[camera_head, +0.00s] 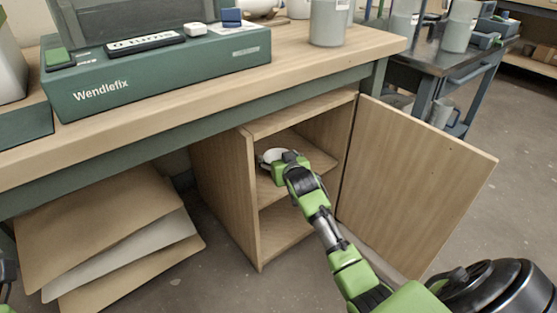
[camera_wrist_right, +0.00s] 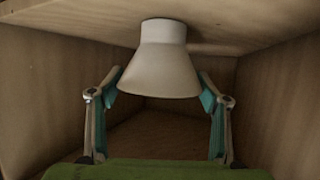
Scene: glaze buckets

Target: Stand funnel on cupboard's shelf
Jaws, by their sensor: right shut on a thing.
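The white funnel (camera_wrist_right: 160,62) is between the pads of my right gripper (camera_wrist_right: 160,98), which is shut on its wide part. In the right wrist view its narrow end points up the picture, at or close to a wooden board; I cannot tell whether they touch. In the head view my right gripper (camera_head: 277,160) reaches into the upper compartment of the open wooden cupboard (camera_head: 225,185), over its shelf (camera_head: 266,192). There the funnel (camera_head: 272,154) shows only as a small white rim, partly hidden by the gripper. My left gripper does not show clearly; only a sliver of that arm is at the left edge.
The cupboard door (camera_head: 415,180) stands open on the right, beside my right arm. The workbench (camera_head: 170,95) overhangs the cupboard and carries a green Wendlefix box (camera_head: 160,85) and a grey bucket (camera_head: 328,22). Boards (camera_head: 100,225) lean at left. The lower compartment looks empty.

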